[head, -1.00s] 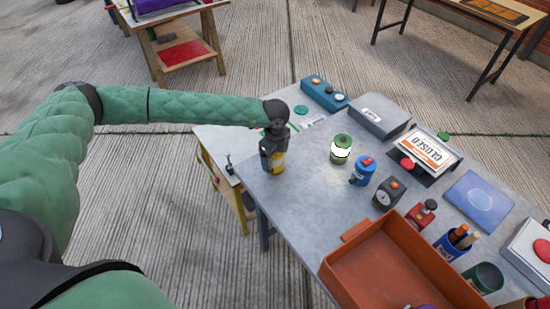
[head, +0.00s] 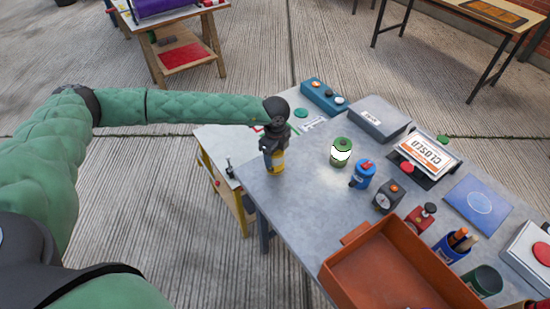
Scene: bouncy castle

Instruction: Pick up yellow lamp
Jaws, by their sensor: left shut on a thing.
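The yellow lamp (head: 278,161) is at the left end of the grey metal table (head: 300,208), and only part of it shows between my dark fingers. My left gripper (head: 273,157) comes down over it from above and is shut on it. The gripper hides the lamp's upper part. Whether the lamp's bottom touches the table top I cannot tell. My right gripper does not show.
A green and white lamp (head: 341,151), a blue lamp (head: 362,174) and a dark dial box (head: 387,196) stand to the right. An orange tray (head: 350,262) sits at the near edge. The table's left middle is clear.

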